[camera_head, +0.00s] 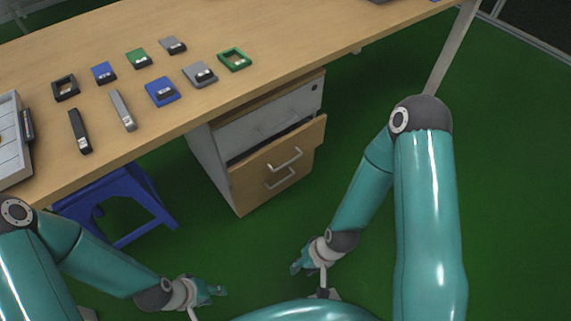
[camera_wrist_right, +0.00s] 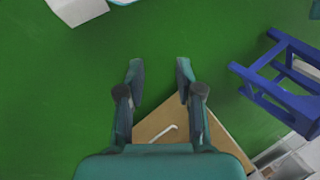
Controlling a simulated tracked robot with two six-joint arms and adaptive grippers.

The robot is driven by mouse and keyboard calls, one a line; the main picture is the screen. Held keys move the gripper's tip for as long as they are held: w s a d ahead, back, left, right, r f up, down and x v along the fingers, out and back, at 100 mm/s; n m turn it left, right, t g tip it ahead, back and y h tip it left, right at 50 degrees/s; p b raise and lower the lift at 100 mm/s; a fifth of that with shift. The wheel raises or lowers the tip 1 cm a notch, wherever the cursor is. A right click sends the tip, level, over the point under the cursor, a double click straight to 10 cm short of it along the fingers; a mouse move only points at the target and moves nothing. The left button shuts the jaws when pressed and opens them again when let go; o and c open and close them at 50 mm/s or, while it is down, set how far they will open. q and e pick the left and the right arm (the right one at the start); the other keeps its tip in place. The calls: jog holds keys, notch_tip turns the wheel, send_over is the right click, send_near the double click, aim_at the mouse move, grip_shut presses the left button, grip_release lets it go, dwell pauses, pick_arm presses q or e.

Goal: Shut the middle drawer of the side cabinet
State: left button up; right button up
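The side cabinet (camera_head: 207,158) stands under the desk on the green floor. Its middle drawer (camera_head: 247,170) is pulled out, with a wooden front and a pale bar handle (camera_head: 286,160); a dark gap shows above it. Another handle (camera_head: 280,178) shows just below. My right gripper (camera_head: 311,279) is open and empty in front of the cabinet, apart from it. In the right wrist view its fingers (camera_wrist_right: 160,80) are spread, with a wooden panel and handle (camera_wrist_right: 162,133) beyond them. My left gripper (camera_head: 206,302) appears open and empty, low and left of the right one.
A blue stool (camera_head: 118,195) stands left of the cabinet and also shows in the right wrist view (camera_wrist_right: 280,85). The wooden desk (camera_head: 300,35) above carries several small blue, green, grey and black parts. A desk leg (camera_head: 450,55) stands at the right. Green floor before the cabinet is clear.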

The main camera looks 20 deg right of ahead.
jog(key=d+f+m+g+b, duration=0.1)
jog(key=d+f+m+b, duration=0.15)
jog(key=m, duration=0.35)
jog(key=n+t+y+b, duration=0.7)
jog(key=n+t, duration=0.5)
jog(key=n, duration=2.3)
send_near(288, 163)
jog(key=shift+f+b+x, duration=0.15)
jog(key=shift+b+x, duration=1.1)
jog(key=shift+x, duration=1.3)
jog(key=shift+f+b+x, duration=0.15)
jog(key=shift+b+x, duration=1.1)
jog(key=shift+x, duration=1.35)
jog(key=shift+s, duration=0.1)
grip_shut()
